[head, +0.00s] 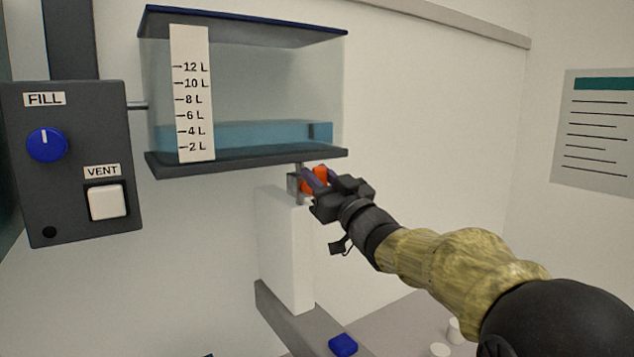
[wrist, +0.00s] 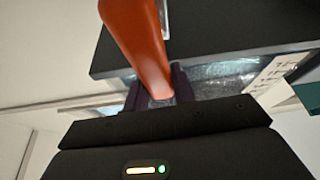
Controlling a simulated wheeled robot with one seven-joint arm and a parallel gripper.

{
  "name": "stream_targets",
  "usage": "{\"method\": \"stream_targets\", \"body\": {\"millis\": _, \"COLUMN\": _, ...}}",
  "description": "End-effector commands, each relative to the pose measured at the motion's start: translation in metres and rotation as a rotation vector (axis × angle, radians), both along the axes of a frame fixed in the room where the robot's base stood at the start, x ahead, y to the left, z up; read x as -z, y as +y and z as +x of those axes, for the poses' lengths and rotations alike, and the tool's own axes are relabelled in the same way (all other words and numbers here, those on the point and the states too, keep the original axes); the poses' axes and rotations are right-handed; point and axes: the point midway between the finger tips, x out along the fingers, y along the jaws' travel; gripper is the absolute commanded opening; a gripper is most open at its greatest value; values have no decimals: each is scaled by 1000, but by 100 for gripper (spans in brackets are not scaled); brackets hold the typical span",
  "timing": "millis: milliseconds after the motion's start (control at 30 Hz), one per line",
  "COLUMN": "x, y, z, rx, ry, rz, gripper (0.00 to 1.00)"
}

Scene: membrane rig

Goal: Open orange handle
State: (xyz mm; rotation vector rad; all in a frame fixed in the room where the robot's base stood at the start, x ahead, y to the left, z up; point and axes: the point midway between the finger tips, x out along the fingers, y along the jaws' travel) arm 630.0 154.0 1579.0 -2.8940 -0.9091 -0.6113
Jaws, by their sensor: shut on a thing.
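The orange handle (head: 321,176) is on a grey metal valve (head: 294,187) under the right part of the tank's base. My gripper (head: 314,180) is at the handle in the head view and hides part of it. In the wrist view the orange handle (wrist: 138,45) runs from the top edge down between the two dark fingers of my gripper (wrist: 160,98), which are shut on it. The handle's far end is cut off at the top of the wrist view.
A clear tank (head: 255,85) with a litre scale (head: 190,95) holds blue water to about 4 L. A control box (head: 75,210) with a blue FILL knob (head: 47,145) and white VENT switch (head: 108,202) is at left. A white column (head: 285,250) stands below the valve. A blue block (head: 343,345) lies lower down.

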Motion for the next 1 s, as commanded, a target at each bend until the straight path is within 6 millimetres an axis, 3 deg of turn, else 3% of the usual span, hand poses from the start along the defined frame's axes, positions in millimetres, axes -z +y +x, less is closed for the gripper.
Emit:
{"method": "stream_targets", "body": {"millis": 533, "x": 5, "y": -1, "z": 2, "rx": 1, "ry": 31, "rz": 28, "gripper": 3}}
{"method": "stream_targets", "body": {"millis": 567, "x": 5, "y": -1, "z": 2, "rx": 1, "ry": 31, "rz": 28, "gripper": 29}}
{"method": "stream_targets", "body": {"millis": 667, "x": 4, "y": -1, "z": 2, "rx": 2, "ry": 29, "rz": 28, "gripper": 47}}
{"method": "stream_targets", "body": {"millis": 1000, "x": 3, "y": -2, "z": 0, "rx": 1, "ry": 23, "rz": 29, "gripper": 47}}
